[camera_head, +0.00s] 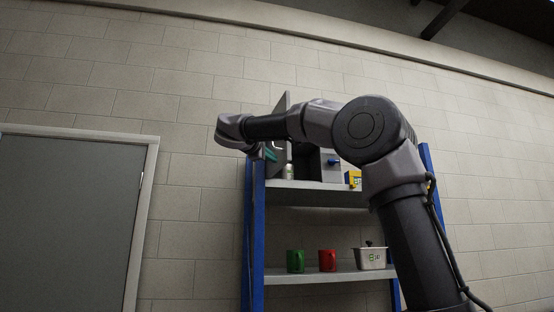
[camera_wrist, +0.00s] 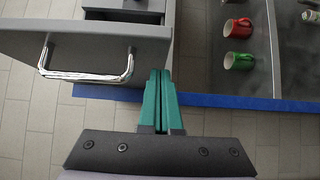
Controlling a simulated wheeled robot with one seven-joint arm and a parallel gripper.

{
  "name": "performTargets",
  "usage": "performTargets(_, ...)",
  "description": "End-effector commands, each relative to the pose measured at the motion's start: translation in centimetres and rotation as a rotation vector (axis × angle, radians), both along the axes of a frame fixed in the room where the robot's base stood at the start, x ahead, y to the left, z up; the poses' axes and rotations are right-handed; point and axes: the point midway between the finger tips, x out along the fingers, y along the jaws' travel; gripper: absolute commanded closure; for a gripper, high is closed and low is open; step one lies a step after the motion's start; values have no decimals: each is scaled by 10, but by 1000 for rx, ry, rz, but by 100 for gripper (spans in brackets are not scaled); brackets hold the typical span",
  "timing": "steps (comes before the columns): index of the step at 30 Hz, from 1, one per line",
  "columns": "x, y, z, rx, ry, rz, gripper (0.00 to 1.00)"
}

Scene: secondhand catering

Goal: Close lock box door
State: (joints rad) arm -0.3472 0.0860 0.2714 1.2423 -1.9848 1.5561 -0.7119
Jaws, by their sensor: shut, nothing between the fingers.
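The grey lock box (camera_head: 311,166) stands on the upper shelf, partly hidden behind my arm. Its door stands open; in the wrist view the door (camera_wrist: 110,42) is a grey panel with a shiny metal handle (camera_wrist: 88,76), and part of the box's interior (camera_wrist: 122,16) shows beyond it. In the head view a grey panel edge (camera_head: 283,103) rises above my arm. My gripper (camera_wrist: 159,73) has teal fingers pressed together, empty, close to the door's lower right corner in the wrist view. I cannot tell whether they touch it. In the head view the fingers (camera_head: 271,155) are partly visible left of the box.
A small white bottle (camera_head: 289,172) and a yellow object (camera_head: 353,179) are on the upper shelf. Blue posts (camera_head: 253,235) frame the shelves.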

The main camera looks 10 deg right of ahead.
Motion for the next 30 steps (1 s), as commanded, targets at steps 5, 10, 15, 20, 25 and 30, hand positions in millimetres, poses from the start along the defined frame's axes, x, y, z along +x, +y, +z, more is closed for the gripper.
performTargets(5,1,-16,0,0,0,-2,100)
performTargets(10,2,-19,0,-1,1,0,100)
performTargets(15,2,-19,0,-1,1,0,100)
performTargets(20,1,-20,0,0,0,5,100)
performTargets(25,-1,-26,0,0,0,40,100)
performTargets(30,-2,-42,1,-1,-2,122,100)
